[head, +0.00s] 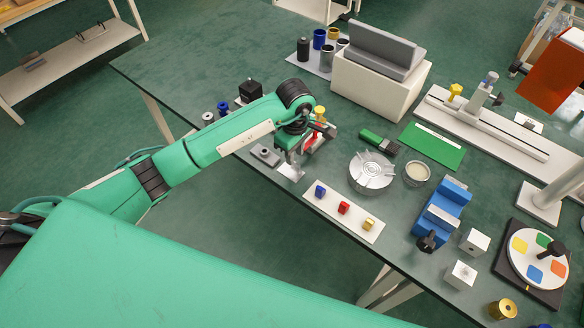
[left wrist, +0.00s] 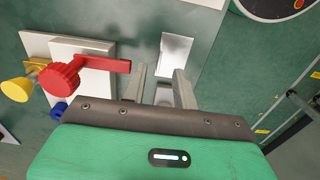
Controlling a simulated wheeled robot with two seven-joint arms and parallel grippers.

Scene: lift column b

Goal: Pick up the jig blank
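A small flat silver plate (head: 291,171), which looks like the jig blank, lies on the dark green table near its front edge. In the left wrist view the plate (left wrist: 176,50) is just beyond my fingertips. My left gripper (head: 292,158) is over the table close to the plate, pointing down. Whether the fingertips touch the plate I cannot tell. My right gripper is not in view.
A fixture with a red handle (left wrist: 62,78) and a yellow knob (left wrist: 15,90) stands close beside my left gripper. A grey block (head: 265,156) lies left of the plate. A white strip with coloured blocks (head: 343,214) and a round silver dish (head: 371,172) are to the right.

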